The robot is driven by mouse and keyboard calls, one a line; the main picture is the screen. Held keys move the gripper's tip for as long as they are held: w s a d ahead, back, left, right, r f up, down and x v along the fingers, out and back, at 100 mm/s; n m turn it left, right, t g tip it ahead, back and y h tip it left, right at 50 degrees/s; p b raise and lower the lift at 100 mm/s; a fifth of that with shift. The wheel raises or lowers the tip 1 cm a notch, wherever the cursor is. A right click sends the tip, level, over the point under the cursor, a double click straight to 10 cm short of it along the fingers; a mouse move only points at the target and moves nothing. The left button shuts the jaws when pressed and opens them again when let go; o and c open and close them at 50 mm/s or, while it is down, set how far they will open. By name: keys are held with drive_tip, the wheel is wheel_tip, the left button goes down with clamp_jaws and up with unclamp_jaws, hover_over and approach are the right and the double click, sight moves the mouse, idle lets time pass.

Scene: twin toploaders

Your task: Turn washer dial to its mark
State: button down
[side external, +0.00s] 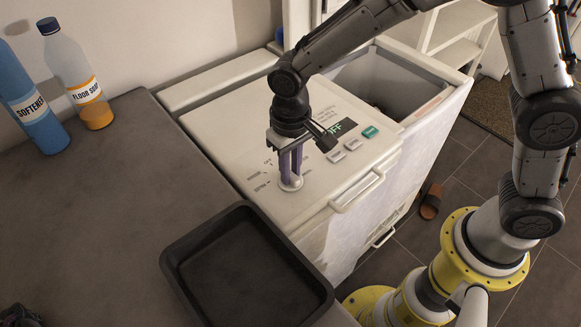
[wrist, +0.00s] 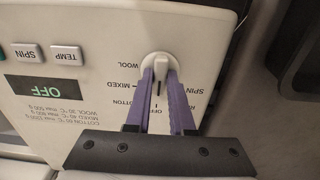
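The washer dial (side external: 290,183) is a white round knob with a raised grip bar on the washer's white top panel (side external: 235,128). In the wrist view the dial (wrist: 160,66) has its bar upright in the picture, in line with the OFF label below it. Labels around it include WOOL, MIXED, COTTON and SPIN. The panel display (wrist: 38,88) reads OFF. My gripper (side external: 290,176) points down at the dial, its two purple fingers either side of the bar. The wrist view shows the fingertips (wrist: 160,76) with a narrow gap to the bar; any contact is unclear.
Buttons (side external: 353,144) sit beside the display. A second, open tub (side external: 385,85) lies behind the panel. A black tray (side external: 247,265) rests on the dark counter at the front, near the washer. Softener (side external: 33,105) and floor soap (side external: 75,70) bottles stand at the left.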

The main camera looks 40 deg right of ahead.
idle(0.5)
drive_tip(key=n, duration=0.4)
drive_tip(key=shift+n, duration=0.4)
drive_tip(key=n, duration=0.9)
drive_tip(key=shift+n, duration=2)
drive_tip(key=c, duration=0.8)
unclamp_jaws()
drive_tip(key=shift+r, duration=0.1)
wheel_tip(320, 180, up, 14)
drive_tip(key=shift+f, duration=0.15)
